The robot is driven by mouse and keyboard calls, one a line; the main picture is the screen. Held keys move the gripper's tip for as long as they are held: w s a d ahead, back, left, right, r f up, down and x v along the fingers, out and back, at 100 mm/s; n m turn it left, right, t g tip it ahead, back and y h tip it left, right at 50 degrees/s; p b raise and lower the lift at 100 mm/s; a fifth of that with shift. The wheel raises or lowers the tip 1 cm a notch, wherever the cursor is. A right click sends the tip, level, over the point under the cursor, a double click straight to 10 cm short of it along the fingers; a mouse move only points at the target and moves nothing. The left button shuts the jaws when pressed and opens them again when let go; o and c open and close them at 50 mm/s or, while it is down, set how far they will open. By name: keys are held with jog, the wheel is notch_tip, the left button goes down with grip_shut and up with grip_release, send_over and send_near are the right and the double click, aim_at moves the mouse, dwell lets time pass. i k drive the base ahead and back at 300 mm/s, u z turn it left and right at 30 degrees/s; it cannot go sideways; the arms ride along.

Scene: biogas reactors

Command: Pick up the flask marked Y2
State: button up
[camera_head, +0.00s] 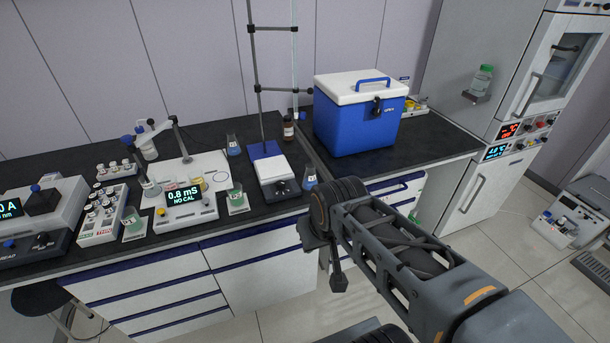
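Several small conical flasks stand on the black bench top, and their labels are too small for me to read, so I cannot tell which is Y2. A bluish flask (233,146) stands at the back, left of the lab stand. A green flask (237,200) and another green flask (133,227) stand near the front edge. A blue flask (310,179) stands right of the balance, close to the front edge. My gripper (338,280) is a small dark shape below my wrist, in front of the drawers and apart from all flasks. Its fingers do not show clearly.
A blue cooler box (358,115) with a white lid stands at the right of the bench. A balance (276,176), a tall lab stand (257,85), a meter reading 0.8 mS (188,201) and a vial rack (101,217) crowd the bench. Floor (480,245) is open at right.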

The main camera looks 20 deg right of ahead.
aim_at(234, 150)
jog(key=k, duration=0.6)
jog(key=u, duration=0.45)
jog(key=i, duration=1.75)
jog(key=z, duration=0.45)
